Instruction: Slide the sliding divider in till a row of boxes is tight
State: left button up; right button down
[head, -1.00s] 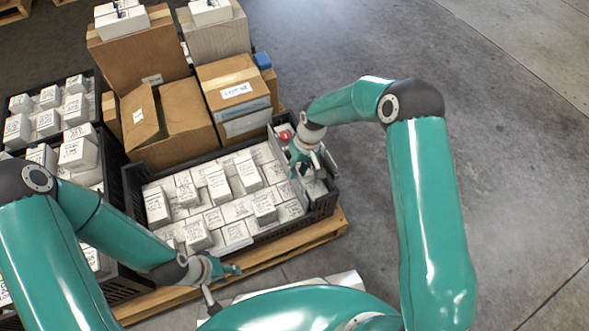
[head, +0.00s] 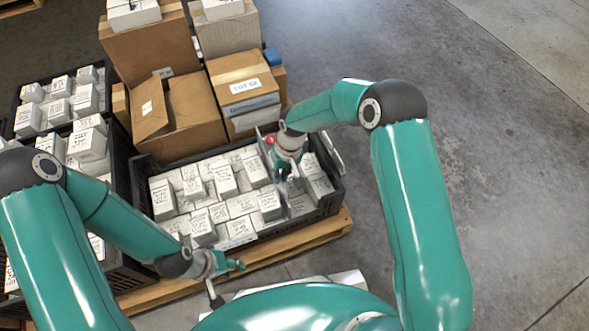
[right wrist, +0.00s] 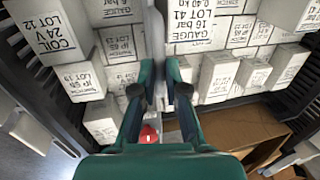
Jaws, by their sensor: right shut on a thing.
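The black crate (head: 158,205) holds rows of white labelled boxes (head: 225,180). The grey sliding divider (head: 263,144) stands across it towards the right end, with a red knob (head: 270,139) near its far end; the knob also shows in the right wrist view (right wrist: 149,134). My right gripper (head: 287,173) is shut on the divider, whose plate lies between the fingers in the right wrist view (right wrist: 160,90). White boxes stand on both sides of it. My arm hides part of the divider. My left gripper (head: 236,265) is empty-looking in front of the crate; its jaw opening is unclear.
Brown cartons (head: 175,115) are stacked behind the crate, close to its far wall. Another black crate of white boxes (head: 60,95) stands at left. A wooden pallet (head: 320,233) is under the crate. The floor at right is clear.

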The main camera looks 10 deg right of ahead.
jog(key=s+a, duration=0.3)
jog(key=a, duration=1.4)
jog(key=shift+s+b, duration=0.15)
jog(key=shift+b, duration=0.3)
jog(key=c, duration=1.2)
grip_release()
jog(key=shift+r, duration=0.1)
notch_tip(320, 180, up, 12)
jog(key=d, duration=0.2)
jog(key=shift+w+d+f, duration=0.2)
jog(key=shift+w, duration=0.05)
